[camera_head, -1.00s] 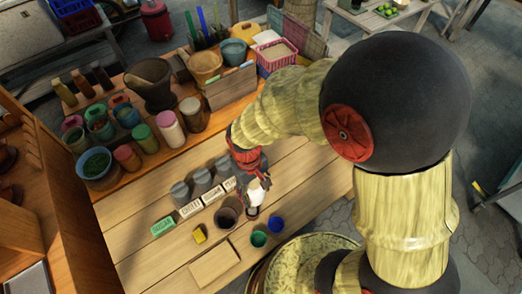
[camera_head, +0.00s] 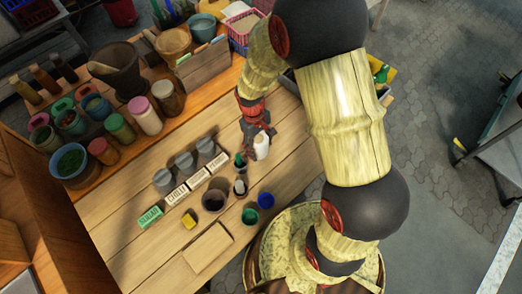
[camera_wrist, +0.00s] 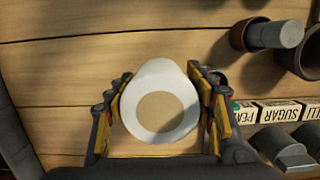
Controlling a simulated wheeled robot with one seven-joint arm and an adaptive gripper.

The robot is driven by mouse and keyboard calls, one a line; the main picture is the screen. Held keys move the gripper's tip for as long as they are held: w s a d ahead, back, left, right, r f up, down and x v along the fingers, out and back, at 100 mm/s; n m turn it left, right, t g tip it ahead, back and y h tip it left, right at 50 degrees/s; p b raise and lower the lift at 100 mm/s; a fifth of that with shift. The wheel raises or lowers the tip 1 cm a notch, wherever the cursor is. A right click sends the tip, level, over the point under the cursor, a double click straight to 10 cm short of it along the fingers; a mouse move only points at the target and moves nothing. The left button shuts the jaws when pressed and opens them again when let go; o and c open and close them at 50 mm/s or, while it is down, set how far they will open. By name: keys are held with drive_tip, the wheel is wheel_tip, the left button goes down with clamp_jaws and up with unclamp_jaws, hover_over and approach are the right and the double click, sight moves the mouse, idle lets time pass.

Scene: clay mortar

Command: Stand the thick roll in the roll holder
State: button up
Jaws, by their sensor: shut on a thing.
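My gripper (camera_wrist: 160,112) is shut on the thick white roll (camera_wrist: 144,124), which is upright, its pale tan round top facing the wrist camera. The roll also shows in the head view (camera_head: 262,147), below my gripper (camera_head: 257,134), to the right of the cups. A wide brown cup (camera_head: 214,201) with a dark inside stands on the table. A smaller brown cup (camera_wrist: 238,36) with a slim grey cylinder (camera_wrist: 280,34) is left of it in the wrist view. I cannot tell for sure which is the roll holder. The roll's lower end is hidden in the wrist view.
A green cup (camera_head: 250,216), a blue cup (camera_head: 265,200), a yellow block (camera_head: 189,220) and a wooden board (camera_head: 207,248) lie toward the front. Bare table (camera_wrist: 60,75) lies left of my gripper in the wrist view.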

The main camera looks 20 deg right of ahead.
drive_tip(key=shift+w+d+f, duration=0.1)
drive_tip(key=shift+d+f, duration=0.1)
drive_tip(key=shift+f, duration=0.1)
wheel_tip(320, 180, down, 4)
drive_tip(key=shift+w+d+r+b, duration=0.15)
drive_tip(key=shift+r+b, duration=0.1)
drive_tip(key=shift+b, duration=0.4)
drive_tip(key=shift+r, duration=0.1)
drive_tip(key=o, duration=1.2)
drive_tip(key=shift+o, duration=0.2)
